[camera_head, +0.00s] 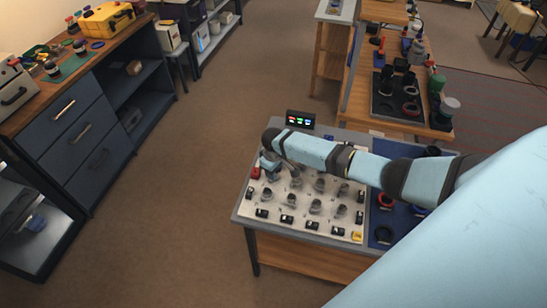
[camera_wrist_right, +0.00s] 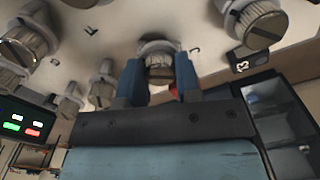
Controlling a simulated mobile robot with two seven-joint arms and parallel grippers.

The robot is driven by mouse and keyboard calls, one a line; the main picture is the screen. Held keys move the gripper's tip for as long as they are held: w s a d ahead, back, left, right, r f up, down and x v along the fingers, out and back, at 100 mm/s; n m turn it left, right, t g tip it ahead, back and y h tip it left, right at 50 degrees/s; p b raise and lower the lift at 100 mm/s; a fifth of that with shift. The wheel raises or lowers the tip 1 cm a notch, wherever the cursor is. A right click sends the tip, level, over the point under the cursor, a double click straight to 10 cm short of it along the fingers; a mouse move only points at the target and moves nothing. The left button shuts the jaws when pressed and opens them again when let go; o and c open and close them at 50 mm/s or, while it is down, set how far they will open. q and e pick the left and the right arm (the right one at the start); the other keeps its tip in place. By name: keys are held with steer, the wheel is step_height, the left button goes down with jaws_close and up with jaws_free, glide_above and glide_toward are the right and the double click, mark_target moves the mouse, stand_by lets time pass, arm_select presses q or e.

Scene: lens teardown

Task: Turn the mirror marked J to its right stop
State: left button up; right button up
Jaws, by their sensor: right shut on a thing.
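The white board (camera_head: 297,217) on the table in the head view carries several small grey round mirror mounts. My right gripper (camera_head: 270,164) is at the board's far left corner, under my light blue arm. In the right wrist view my gripper (camera_wrist_right: 159,82) has its two blue fingers on either side of a grey ribbed round mount (camera_wrist_right: 158,58) and is shut on it. A small dark letter mark (camera_wrist_right: 194,50) lies beside this mount; I cannot surely read it as J. The mount's turn angle is hard to tell. My left gripper is not in view.
Other mounts (camera_wrist_right: 259,22) stand close around the gripper. A black display (camera_head: 300,120) with coloured readouts stands behind the board. A red block (camera_head: 255,173) is by the gripper, and a yellow one (camera_head: 357,236) at the near right corner. A blue mat (camera_head: 377,215) lies to the right.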

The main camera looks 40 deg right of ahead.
steer(key=shift+m+p, duration=0.35)
steer(key=shift+m, duration=0.55)
steer(key=o, duration=0.9)
steer(key=shift+r, duration=0.1)
